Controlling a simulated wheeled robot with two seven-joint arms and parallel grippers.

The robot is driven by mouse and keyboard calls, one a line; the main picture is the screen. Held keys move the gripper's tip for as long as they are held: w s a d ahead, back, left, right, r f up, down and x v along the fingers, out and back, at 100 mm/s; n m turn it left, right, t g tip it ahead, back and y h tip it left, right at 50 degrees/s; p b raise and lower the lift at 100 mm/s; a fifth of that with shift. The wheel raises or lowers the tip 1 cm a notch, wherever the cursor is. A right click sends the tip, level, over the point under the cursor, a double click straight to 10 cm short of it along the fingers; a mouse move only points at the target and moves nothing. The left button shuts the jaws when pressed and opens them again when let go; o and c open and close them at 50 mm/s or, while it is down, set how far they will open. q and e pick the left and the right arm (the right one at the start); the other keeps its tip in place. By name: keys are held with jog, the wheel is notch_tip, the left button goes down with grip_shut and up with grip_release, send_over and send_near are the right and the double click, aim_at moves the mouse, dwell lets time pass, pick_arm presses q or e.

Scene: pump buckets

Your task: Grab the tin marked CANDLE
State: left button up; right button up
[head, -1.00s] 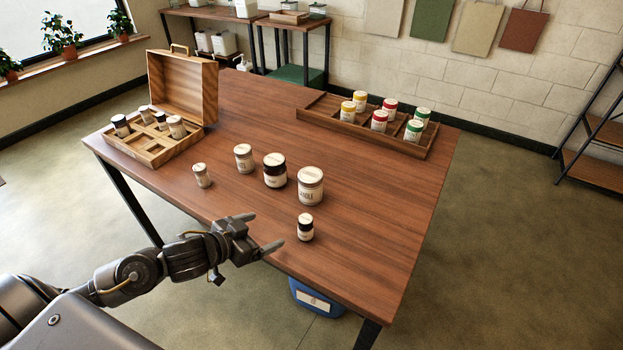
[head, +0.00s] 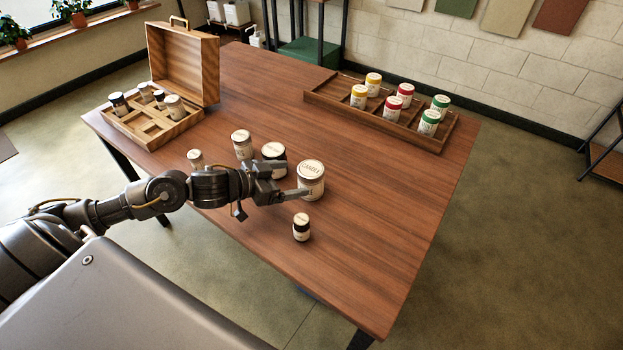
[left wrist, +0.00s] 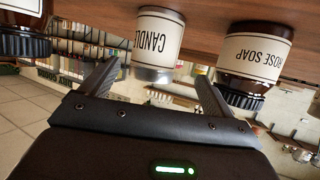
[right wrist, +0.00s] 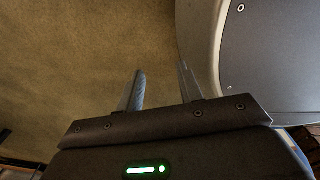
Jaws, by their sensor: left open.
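The CANDLE tin (head: 311,182) is a wide, cream-labelled tin with a pale lid, upright on the wooden table. In the left wrist view, which is upside down, the CANDLE tin (left wrist: 156,42) lies ahead, between the lines of the fingers. My left gripper (head: 293,180) is open and empty, its fingertips close to the tin's left side; I cannot tell whether they touch it. It also shows in the left wrist view (left wrist: 158,75). My right gripper (right wrist: 160,70) is open and empty over the floor, away from the table.
The ROSE SOAP jar (left wrist: 256,52) stands beside the tin. A small dark jar (head: 301,229) stands in front. A wooden case (head: 180,70) and a divided tray (head: 440,146) stand farther back.

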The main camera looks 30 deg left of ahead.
aim_at(310, 173)
pick_arm(q)
jog(key=shift+d+x, duration=0.2)
jog(key=shift+x, duration=1.45)
jog(key=shift+d+x, duration=0.15)
jog(key=shift+x, duration=1.55)
jog(key=shift+s+r, duration=0.15)
jog(key=shift+r, duration=0.05)
jog(key=c, duration=1.2)
jog(key=shift+r+p, duration=0.3)
jog(key=shift+r, duration=0.35)
jog(key=s+a+r, duration=0.4)
jog(key=a+r, duration=0.7)
jog(key=a, duration=0.2)
jog(key=shift+s+a+r, duration=0.15)
jog(key=shift+r, duration=0.15)
